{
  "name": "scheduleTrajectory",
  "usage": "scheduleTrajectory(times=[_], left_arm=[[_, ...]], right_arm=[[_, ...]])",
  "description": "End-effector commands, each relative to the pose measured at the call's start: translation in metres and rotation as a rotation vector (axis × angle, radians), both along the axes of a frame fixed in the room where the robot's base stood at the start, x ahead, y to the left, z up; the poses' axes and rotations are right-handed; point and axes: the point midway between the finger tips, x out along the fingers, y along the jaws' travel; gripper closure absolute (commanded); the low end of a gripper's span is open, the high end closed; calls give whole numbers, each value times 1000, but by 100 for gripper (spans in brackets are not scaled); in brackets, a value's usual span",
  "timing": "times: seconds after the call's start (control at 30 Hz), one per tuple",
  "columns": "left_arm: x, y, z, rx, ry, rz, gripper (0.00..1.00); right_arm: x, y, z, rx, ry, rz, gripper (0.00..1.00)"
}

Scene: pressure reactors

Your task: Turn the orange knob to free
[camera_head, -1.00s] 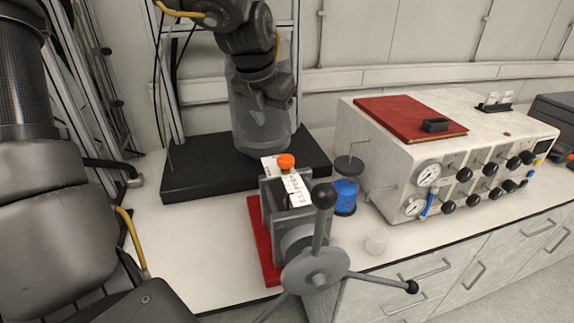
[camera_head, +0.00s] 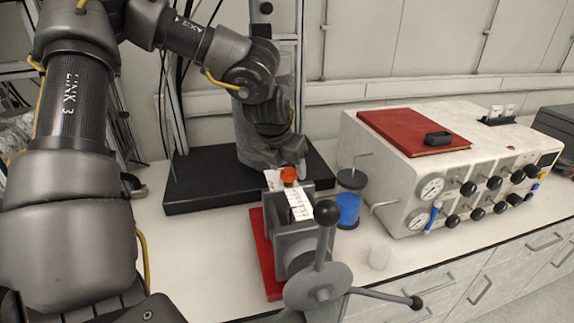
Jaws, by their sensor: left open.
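The orange knob (camera_head: 288,174) sits on top of a grey metal block (camera_head: 290,222), beside a white label strip. The block stands on a red base plate (camera_head: 262,254). My left arm reaches in from the left and comes down from behind. Its gripper (camera_head: 285,165) is open, pointing down, with its tips close behind and around the knob's top. I cannot tell whether they touch the knob. The gripper partly hides the knob's back. My right gripper is not in view.
A spoked hand wheel (camera_head: 318,288) with black ball ends fronts the block. A blue-filled jar (camera_head: 347,208) stands to its right, near a white control box (camera_head: 385,155) with gauges. A black stand base (camera_head: 205,190) lies behind.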

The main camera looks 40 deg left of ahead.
Motion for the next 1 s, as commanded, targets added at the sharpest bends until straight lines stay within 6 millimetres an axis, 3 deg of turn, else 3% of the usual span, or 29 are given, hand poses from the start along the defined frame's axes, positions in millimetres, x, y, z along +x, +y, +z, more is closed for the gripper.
scheduleTrajectory(times=[0.4, 0.77, 1.0], left_arm=[[4, 1, -9, 0, 0, 0, 39], [3, 1, -9, 0, 0, 0, 83], [4, 1, -10, 0, -2, -22, 83]], right_arm=[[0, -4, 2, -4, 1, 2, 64], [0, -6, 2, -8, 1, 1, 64], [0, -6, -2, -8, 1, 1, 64]])
